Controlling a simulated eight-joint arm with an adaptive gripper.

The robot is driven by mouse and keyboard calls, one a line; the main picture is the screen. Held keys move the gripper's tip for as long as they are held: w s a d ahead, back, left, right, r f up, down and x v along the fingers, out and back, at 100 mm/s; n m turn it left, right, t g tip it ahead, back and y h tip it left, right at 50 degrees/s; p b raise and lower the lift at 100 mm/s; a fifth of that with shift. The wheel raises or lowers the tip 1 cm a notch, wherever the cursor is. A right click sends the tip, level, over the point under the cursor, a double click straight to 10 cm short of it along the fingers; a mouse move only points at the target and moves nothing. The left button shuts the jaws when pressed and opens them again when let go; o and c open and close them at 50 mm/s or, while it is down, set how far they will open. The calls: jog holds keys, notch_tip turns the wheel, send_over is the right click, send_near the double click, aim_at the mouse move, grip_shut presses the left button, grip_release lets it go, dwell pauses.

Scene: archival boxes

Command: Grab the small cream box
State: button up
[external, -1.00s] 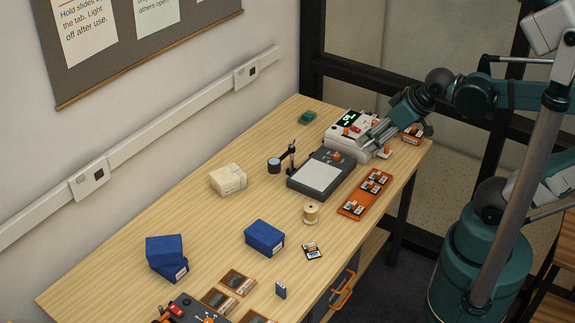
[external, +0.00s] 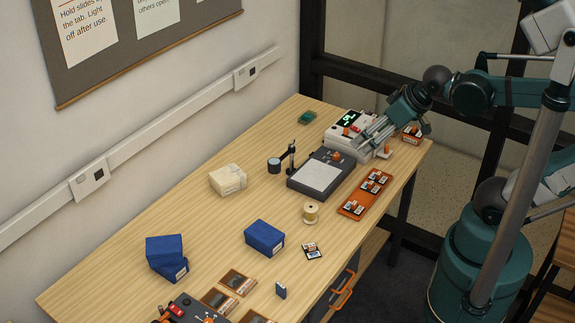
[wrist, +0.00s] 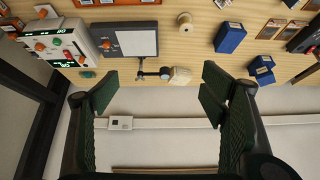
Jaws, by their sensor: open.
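The small cream box (external: 228,180) lies on the wooden table, left of the black stand with the round lens. In the wrist view the cream box (wrist: 180,76) shows beyond the fingers, between them and a little right of the middle. My gripper (wrist: 157,95) is open and empty, its dark green fingers wide apart. In the external view my gripper (external: 366,142) is above the white device at the table's far right end, well away from the cream box.
Near the box stand a lens stand (external: 283,163), a grey light pad (external: 322,174) and a thread spool (external: 310,213). Blue boxes (external: 264,238) lie toward the front. An orange tray (external: 364,195) lies at the right edge. The table around the cream box's left side is clear.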

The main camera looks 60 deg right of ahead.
jog(key=w+a+r+m+g, duration=0.25)
jog(key=w+m, duration=0.25)
jog(key=w, duration=0.7)
jog(key=m+g+p, duration=0.1)
jog(key=m+g, duration=0.4)
jog(key=m, duration=1.1)
send_over(227, 174)
jog(key=shift+t, duration=0.25)
jog(key=f, duration=2.4)
jog(key=shift+s+d+f, duration=0.1)
jog(key=shift+s, duration=0.2)
jog(key=shift+w+f+m, duration=0.15)
jog(key=shift+f+m, duration=0.15)
jog(key=shift+f, duration=0.05)
jog(key=shift+f, duration=1.25)
jog(key=shift+w+f+b, duration=0.1)
jog(key=shift+f+b, duration=0.3)
jog(key=shift+f, duration=2.2)
